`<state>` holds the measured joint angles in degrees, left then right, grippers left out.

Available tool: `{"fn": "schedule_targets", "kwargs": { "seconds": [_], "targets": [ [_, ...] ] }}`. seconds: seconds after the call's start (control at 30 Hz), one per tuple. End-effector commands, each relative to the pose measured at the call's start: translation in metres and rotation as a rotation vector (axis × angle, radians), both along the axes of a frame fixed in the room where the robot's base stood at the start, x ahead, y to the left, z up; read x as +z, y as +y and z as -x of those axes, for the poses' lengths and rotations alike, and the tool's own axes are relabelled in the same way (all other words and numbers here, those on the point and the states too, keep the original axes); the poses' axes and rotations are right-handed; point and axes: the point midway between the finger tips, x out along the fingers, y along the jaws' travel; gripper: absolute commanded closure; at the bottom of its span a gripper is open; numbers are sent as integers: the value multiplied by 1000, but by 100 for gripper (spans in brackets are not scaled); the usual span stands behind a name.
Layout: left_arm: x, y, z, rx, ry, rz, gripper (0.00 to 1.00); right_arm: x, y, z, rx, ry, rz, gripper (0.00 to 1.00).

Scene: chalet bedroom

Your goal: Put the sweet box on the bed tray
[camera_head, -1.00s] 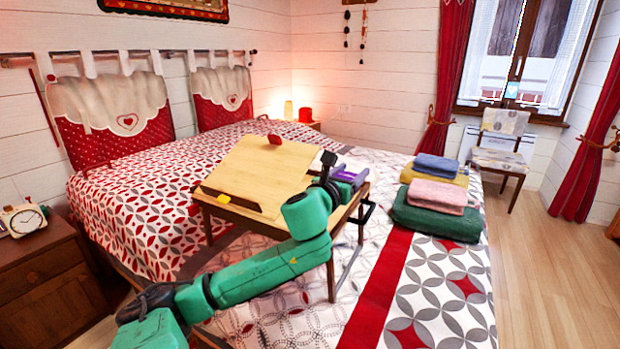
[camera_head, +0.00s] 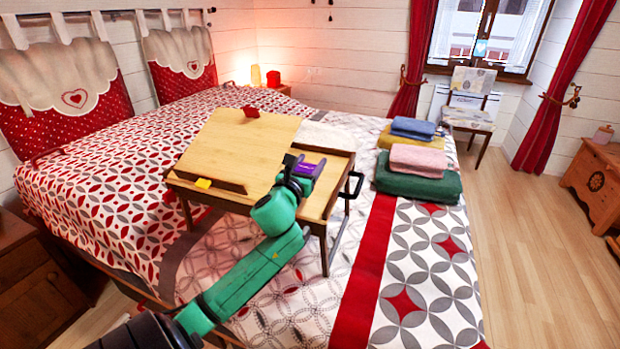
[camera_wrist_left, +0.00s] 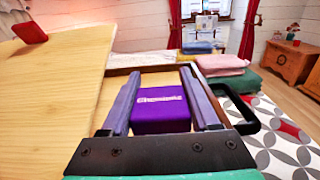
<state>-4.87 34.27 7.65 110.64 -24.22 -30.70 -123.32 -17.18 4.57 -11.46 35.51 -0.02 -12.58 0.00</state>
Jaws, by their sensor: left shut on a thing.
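The bed tray (camera_head: 225,150) stands on its legs on the bed, with a tilted wooden panel on the left and a flat section on the right. My left gripper (camera_head: 298,165) is over that flat section. It is shut on the purple sweet box (camera_head: 311,170). In the left wrist view the sweet box (camera_wrist_left: 160,114) sits between the two fingers of the gripper (camera_wrist_left: 162,108), with pale lettering on its side. It is over the tray's flat section; I cannot tell whether its underside touches the surface. My right gripper is not in view.
A red object (camera_head: 251,111) is at the panel's top edge and a yellow one (camera_head: 203,183) at its lower edge. A dark handle (camera_head: 353,184) sticks out at the tray's right. Folded towels (camera_head: 418,174) are stacked on the bed to the right. The patterned bedspread in front is clear.

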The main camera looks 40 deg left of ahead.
Motion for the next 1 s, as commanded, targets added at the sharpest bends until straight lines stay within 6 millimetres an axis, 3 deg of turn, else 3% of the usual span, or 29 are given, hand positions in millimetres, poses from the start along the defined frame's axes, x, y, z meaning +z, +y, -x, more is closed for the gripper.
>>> {"fn": "schedule_targets", "kwargs": {
  "seconds": [0.03, 0.13, 0.5, 0.53, 0.6, 1.0],
  "targets": [
    [-16, 0, 0, 2, 2, 7, 93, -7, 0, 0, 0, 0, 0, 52],
    [-30, 0, 0, 2, 1, 5, 93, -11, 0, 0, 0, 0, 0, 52],
    [-34, 0, 0, 0, 1, -1, 93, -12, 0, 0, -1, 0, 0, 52],
    [-32, 0, 0, 0, 1, 0, 27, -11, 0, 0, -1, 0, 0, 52],
    [-32, 0, 0, 0, 1, 0, 8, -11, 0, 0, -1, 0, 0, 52],
    [-29, -1, 3, 1, 2, 1, 8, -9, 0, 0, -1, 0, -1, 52]
  ]
}}
